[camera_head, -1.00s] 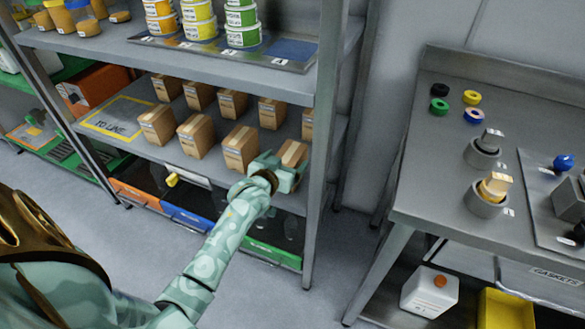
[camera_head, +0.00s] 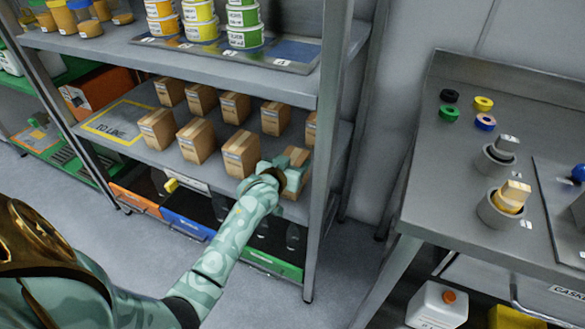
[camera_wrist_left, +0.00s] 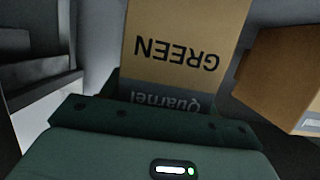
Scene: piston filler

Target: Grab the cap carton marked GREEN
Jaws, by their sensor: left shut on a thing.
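The cap carton (camera_wrist_left: 185,45) fills the upper middle of the left wrist view. It is brown cardboard with the word GREEN upside down and a grey band below it. In the head view my left gripper (camera_head: 287,177) is at the front right of the middle shelf, shut on this carton, whose top (camera_head: 297,156) shows between the fingers. The fingers and hand hide much of the carton. I cannot tell whether its base touches the shelf. My right gripper is not in view.
Several similar cartons (camera_head: 196,141) stand on the shelf (camera_head: 160,160), one close beside mine (camera_head: 241,153). A shelf post (camera_head: 325,150) rises just right of my gripper. Coloured bins (camera_head: 187,224) sit below. A steel table (camera_head: 425,185) stands at the right.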

